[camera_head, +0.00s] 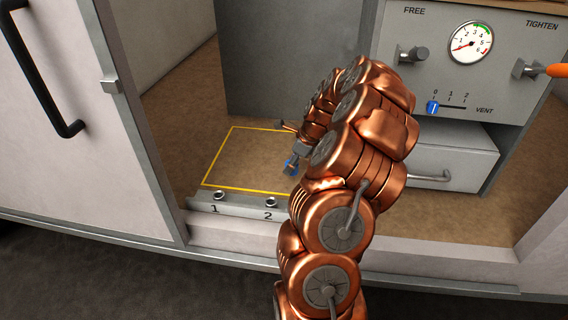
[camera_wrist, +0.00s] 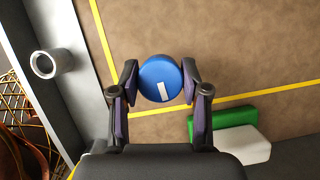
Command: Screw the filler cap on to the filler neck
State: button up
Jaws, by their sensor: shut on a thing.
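The filler cap (camera_wrist: 158,78) is a round blue disc with a white mark, seen from above in the wrist view. My gripper (camera_wrist: 160,82) is shut on it, one finger on each side. In the head view my gripper (camera_head: 292,164) is low over the yellow-outlined floor area, partly hidden by my arm. A short, open metal neck (camera_wrist: 50,63) stands on the grey ledge left of the cap, apart from it. In the head view two such necks stand on the ledge, neck 1 (camera_head: 218,195) and neck 2 (camera_head: 270,202). I cannot tell which one the wrist view shows.
A yellow outline (camera_head: 232,188) marks the brown floor behind the ledge (camera_head: 240,206). A grey panel (camera_head: 440,75) with a gauge, knobs and a vent slider stands at the right, above a drawer (camera_head: 450,160). Green (camera_wrist: 222,118) and white (camera_wrist: 243,146) blocks lie lower right in the wrist view.

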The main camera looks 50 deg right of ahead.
jog(key=s, duration=0.4)
jog(key=s+d, duration=0.1)
jog(key=s, duration=0.2)
jog(key=s+d+r, duration=0.1)
jog(key=s, duration=0.3)
jog(key=shift+s+d, duration=0.25)
jog(key=shift+s, duration=0.05)
jog(key=shift+s+d+r, duration=0.1)
jog(key=shift+s, duration=0.3)
